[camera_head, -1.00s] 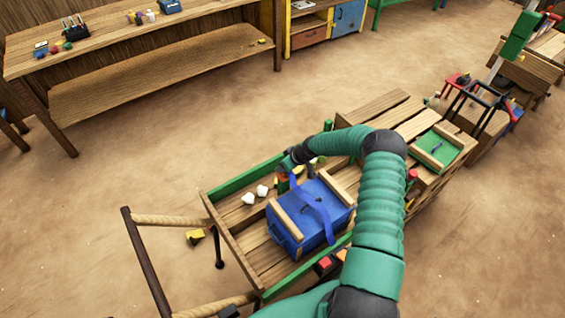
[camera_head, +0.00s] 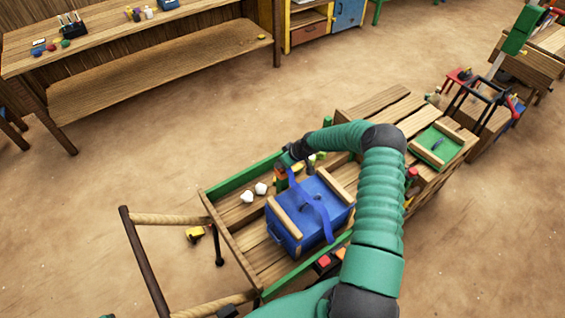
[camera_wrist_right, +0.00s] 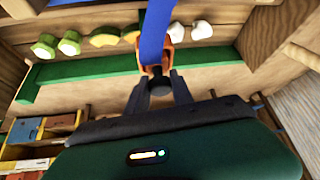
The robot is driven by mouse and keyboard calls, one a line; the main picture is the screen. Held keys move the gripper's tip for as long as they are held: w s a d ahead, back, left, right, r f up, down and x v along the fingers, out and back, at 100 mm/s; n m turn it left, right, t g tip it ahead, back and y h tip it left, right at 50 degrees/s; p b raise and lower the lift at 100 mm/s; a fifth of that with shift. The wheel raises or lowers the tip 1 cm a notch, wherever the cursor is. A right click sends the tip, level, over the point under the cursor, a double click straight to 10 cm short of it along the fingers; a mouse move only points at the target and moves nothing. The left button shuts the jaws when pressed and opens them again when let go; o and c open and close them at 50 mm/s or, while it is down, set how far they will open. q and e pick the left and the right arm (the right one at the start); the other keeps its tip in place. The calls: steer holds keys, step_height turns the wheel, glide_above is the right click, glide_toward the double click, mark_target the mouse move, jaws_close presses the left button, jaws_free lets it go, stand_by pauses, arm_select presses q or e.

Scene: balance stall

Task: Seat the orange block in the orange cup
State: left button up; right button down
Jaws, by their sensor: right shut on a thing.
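My right gripper (camera_wrist_right: 157,82) is at the cart's far green side and is shut on an orange piece (camera_wrist_right: 145,72), which I take to be the orange block. Its shape is mostly hidden by the fingers and a blue strap (camera_wrist_right: 153,35). In the head view the right gripper (camera_head: 284,168) is small, beside the far edge of a blue box (camera_head: 286,238). My left gripper is not in view.
The blue box with wooden bars and strap stands in the wooden cart with green sides (camera_head: 240,178). White pieces (camera_head: 247,196) lie left of the gripper. Green pieces (camera_wrist_right: 68,43) and yellow ones (camera_wrist_right: 103,36) line the cart's inside. A green tray (camera_head: 436,146) lies to the right.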

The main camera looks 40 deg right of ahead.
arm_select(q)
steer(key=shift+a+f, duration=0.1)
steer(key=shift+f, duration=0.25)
arm_select(e)
steer(key=shift+f, duration=0.1)
steer(key=c, duration=1)
jaws_free()
steer(key=shift+c, duration=0.2)
steer(key=v, duration=1.7)
steer(key=s+a+n+g, duration=0.1)
steer(key=s+a+g, duration=0.1)
steer(key=a, duration=0.7)
steer(key=s+a+g, duration=0.2)
steer(key=a, duration=0.8)
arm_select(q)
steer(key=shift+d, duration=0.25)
arm_select(e)
steer(key=s+a+r+m, duration=0.2)
steer(key=s+a+r, duration=0.3)
steer(key=s+a, duration=0.5)
steer(key=shift+a+h, duration=0.35)
steer(key=shift+h, duration=0.05)
